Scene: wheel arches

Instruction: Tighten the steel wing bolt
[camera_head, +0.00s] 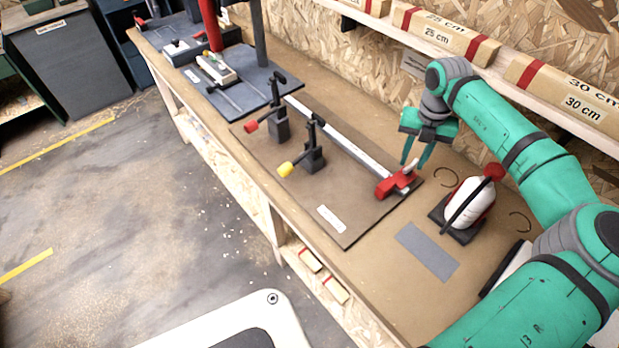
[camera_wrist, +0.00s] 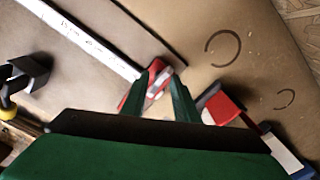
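The steel wing bolt (camera_head: 410,166) is a small pale piece standing on the red block (camera_head: 391,186) at the near end of a long steel rail (camera_head: 340,142). In the wrist view the wing bolt (camera_wrist: 153,94) shows against the red block (camera_wrist: 159,72), between my two fingers. My gripper (camera_head: 413,165) points down over the red block, with its green fingers apart. In the wrist view my gripper (camera_wrist: 159,76) is open, one finger on each side of the bolt. I cannot tell whether either finger touches it.
A red-handled clamp (camera_head: 278,124) and a yellow-handled clamp (camera_head: 305,158) stand on the brown board (camera_head: 350,220) left of the rail. A white and red bottle-like object (camera_head: 468,201) stands close right of my gripper. A grey plate (camera_head: 428,251) lies in front. Shelf blocks (camera_head: 565,98) are behind.

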